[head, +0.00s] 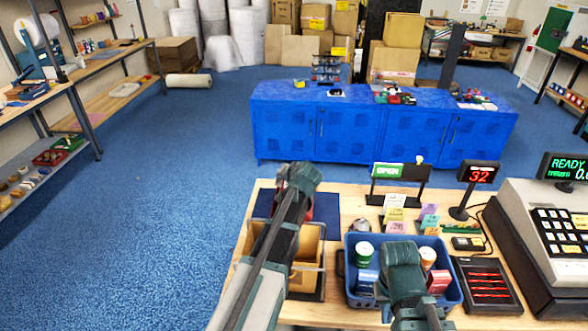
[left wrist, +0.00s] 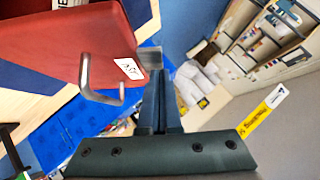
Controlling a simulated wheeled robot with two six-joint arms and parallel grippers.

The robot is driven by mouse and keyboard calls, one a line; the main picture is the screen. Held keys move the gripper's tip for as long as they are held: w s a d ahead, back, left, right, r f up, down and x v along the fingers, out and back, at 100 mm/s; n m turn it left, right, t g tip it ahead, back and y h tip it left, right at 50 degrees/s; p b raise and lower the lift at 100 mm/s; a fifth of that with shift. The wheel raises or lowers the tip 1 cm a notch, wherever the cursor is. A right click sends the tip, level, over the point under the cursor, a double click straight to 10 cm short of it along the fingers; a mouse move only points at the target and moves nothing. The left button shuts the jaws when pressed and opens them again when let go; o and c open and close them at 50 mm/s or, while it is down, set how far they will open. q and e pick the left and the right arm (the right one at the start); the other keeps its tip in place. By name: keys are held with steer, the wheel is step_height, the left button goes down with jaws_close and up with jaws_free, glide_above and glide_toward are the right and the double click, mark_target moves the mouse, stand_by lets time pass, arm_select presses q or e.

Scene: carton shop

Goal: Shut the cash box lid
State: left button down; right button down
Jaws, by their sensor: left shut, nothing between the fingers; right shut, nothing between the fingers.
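The red cash box (left wrist: 75,45) shows in the left wrist view at the upper left, with a metal handle (left wrist: 98,85) and a small white label on its face. In the head view only a sliver of red (head: 309,207) shows on the dark blue mat (head: 327,208); my left arm hides most of it. I cannot tell how far the lid is open. My left gripper (left wrist: 155,62) is shut and empty, with its fingers close to the box's right edge; contact is unclear. My right gripper (head: 400,262) is shut and empty above the blue basket (head: 352,243).
The basket holds several tubs and packets. A wooden tray (head: 309,245) stands left of it. A card rack (head: 398,198), number display (head: 483,174) and cash register (head: 545,235) take up the right. A blue cabinet (head: 380,135) stands beyond. The floor at left is clear.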

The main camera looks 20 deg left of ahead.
arm_select(q)
steer(key=shift+s+a+f+n+t+h+b, duration=0.1)
steer(key=shift+s+a+f+n+h+b, duration=0.35)
steer(key=shift+a+f+b, duration=0.8)
steer(key=shift+s+a+f+n+t+h+b, duration=0.15)
steer(key=shift+a+f+h+b, duration=0.5)
steer(key=shift+f, duration=1.05)
steer(key=shift+s+a+f+n+t+h+b, duration=0.15)
steer(key=shift+a+f+n+h+b, duration=0.15)
steer(key=shift+a+f+h+b, duration=0.75)
steer(key=shift+d+f+y, duration=0.25)
steer(key=shift+f+y, duration=0.2)
steer(key=shift+f, duration=0.05)
steer(key=shift+s+b, duration=0.1)
steer(key=shift+b, duration=0.2)
steer(key=s+d+r+p, duration=0.2)
steer(key=s+r+p, duration=0.4)
steer(key=r+p, duration=0.5)
steer(key=shift+s, duration=0.35)
